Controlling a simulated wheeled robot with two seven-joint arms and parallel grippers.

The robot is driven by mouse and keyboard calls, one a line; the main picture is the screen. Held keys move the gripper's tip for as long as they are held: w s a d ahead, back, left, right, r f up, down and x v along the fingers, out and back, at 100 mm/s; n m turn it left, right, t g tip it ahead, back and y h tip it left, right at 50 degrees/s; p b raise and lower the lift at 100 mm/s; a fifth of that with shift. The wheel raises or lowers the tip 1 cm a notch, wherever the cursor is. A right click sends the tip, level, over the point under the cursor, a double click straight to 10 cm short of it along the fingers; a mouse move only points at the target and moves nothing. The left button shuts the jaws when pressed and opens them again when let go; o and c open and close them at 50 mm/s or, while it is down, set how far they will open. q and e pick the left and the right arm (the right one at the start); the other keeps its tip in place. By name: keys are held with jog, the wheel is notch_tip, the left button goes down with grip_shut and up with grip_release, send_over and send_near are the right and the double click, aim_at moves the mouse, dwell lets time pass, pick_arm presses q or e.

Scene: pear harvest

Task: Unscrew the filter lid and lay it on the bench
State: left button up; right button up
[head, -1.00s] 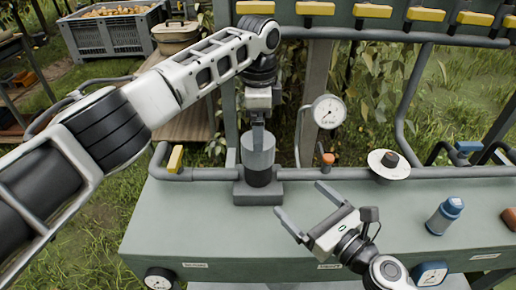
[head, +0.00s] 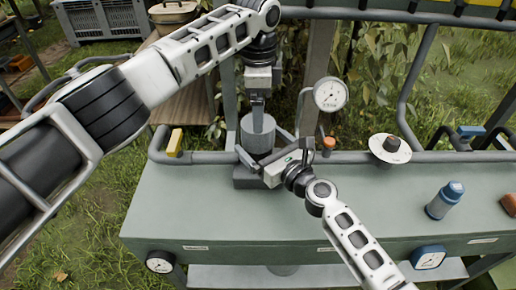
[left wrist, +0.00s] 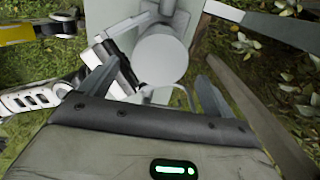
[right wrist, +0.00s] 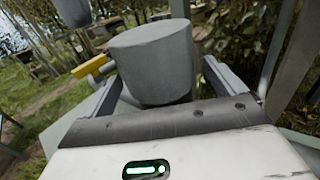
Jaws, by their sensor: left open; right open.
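The filter (head: 257,148) stands on the bench (head: 190,205) at its back edge, with a grey cylindrical lid (head: 257,132) on top. In the left wrist view the lid's round top (left wrist: 161,60) lies beyond the fingers. My left gripper (head: 258,103) is open and points down just above the lid. My right gripper (head: 268,160) is open at the filter's lower part, coming from the front right. In the right wrist view the lid (right wrist: 152,55) shows upright beyond and between the open fingers. Contact of the right fingers with the filter cannot be told.
A pressure gauge (head: 330,94) stands behind the filter on the right. A pipe with a yellow valve handle (head: 175,142) runs along the back. The front middle of the bench is clear.

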jog(key=shift+w+a, duration=0.4)
jog(key=shift+w, duration=0.1)
